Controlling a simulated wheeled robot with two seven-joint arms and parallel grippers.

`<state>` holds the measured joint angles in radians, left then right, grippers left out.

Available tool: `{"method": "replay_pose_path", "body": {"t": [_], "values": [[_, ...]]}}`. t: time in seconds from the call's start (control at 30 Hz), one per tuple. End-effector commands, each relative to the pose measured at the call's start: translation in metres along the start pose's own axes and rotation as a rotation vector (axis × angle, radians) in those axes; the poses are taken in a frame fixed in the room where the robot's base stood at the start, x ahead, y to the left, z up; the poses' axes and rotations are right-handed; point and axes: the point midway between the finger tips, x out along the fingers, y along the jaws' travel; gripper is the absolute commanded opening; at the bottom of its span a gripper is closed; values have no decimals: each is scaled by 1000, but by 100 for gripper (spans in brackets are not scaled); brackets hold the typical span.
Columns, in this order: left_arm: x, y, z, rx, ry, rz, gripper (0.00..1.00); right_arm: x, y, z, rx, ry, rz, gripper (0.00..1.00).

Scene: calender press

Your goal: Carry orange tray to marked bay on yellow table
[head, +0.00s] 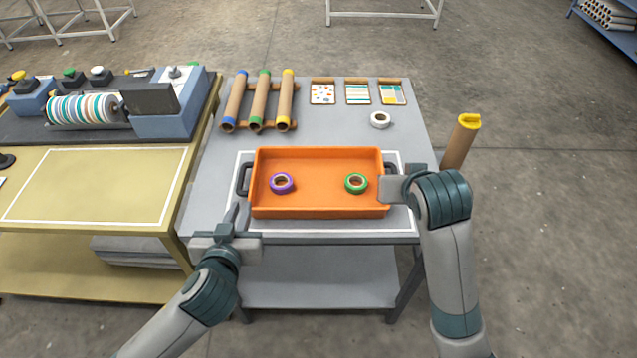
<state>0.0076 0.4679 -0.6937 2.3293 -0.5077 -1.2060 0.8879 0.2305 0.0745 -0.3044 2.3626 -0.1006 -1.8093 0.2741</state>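The orange tray (318,211) lies flat on the grey table, inside a white outline. It holds a purple tape roll (282,183) at left and a green tape roll (356,183) at right. Its dark left handle (242,179) is free. My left gripper (237,210) is just in front of and below that handle, apart from it, fingers slightly parted and empty. My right gripper (406,178) is at the tray's right end by the other handle (414,168); its own wrist hides the fingers. The yellow table (90,242) at left has an empty white-outlined bay (95,185).
A blue-grey press with a striped roller (85,108) stands behind the bay. The grey table (330,240) carries several cardboard tubes (260,100), sample cards (357,94) and a white tape roll (380,119) at the back. A yellow-topped tube (461,142) stands at right.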

Motion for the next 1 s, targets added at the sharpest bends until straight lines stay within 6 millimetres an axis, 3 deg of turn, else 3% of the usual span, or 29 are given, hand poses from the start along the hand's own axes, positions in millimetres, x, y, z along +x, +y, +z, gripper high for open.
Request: {"method": "replay_pose_path", "body": {"t": [0.37, 1.0], "values": [[24, 0, 0, 2, 0, -1, 12, 24, 1, 1, 0, -3, 2, 12], [127, 0, -1, 3, 0, -2, 12, 126, 0, 1, 0, -3, 2, 12]]}}
